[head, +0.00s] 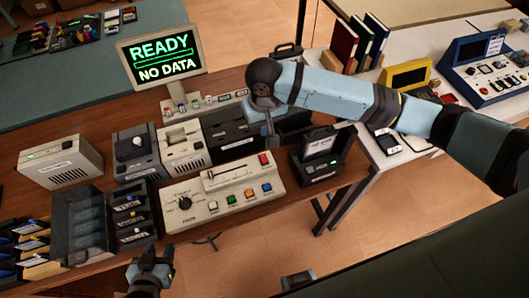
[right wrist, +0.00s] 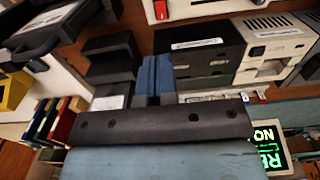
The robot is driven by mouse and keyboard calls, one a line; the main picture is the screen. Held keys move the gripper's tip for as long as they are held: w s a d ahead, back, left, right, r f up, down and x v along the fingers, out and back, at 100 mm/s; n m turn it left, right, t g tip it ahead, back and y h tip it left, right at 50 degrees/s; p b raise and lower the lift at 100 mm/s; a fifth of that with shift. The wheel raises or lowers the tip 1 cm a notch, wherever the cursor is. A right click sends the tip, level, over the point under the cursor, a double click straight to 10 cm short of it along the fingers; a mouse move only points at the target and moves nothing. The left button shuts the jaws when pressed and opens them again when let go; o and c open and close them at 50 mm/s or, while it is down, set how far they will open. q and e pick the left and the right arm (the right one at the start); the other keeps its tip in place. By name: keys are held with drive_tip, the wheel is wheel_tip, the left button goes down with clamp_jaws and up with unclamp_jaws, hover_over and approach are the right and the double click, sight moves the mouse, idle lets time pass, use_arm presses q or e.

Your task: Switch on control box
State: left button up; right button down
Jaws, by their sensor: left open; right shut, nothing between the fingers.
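The beige control box (head: 240,179) sits on the wooden table in the middle of the head view. It has a dark knob (head: 185,203), a slider, several coloured buttons and a red switch (head: 264,159) at its upper right corner. My right gripper (head: 272,140) is shut and empty, just beyond the red switch and seemingly above the table. In the right wrist view its blue fingers are together, and the control box edge (right wrist: 205,9) with the red switch (right wrist: 160,10) shows at the top. My left gripper (head: 151,268) is open and empty at the bottom left, in front of the table.
A monitor (head: 160,58) reading "READY NO DATA" stands behind. Grey and black devices (head: 183,147) line the table behind the box. A black open case (head: 321,152) is right of it. A white table (head: 420,120) is at right.

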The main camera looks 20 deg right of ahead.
sight(264, 160)
wheel_tip(264, 160, down, 14)
drive_tip(key=shift+p, duration=0.6)
use_arm(q)
drive_tip(key=shift+a+r, duration=0.2)
drive_tip(key=shift+r, duration=0.3)
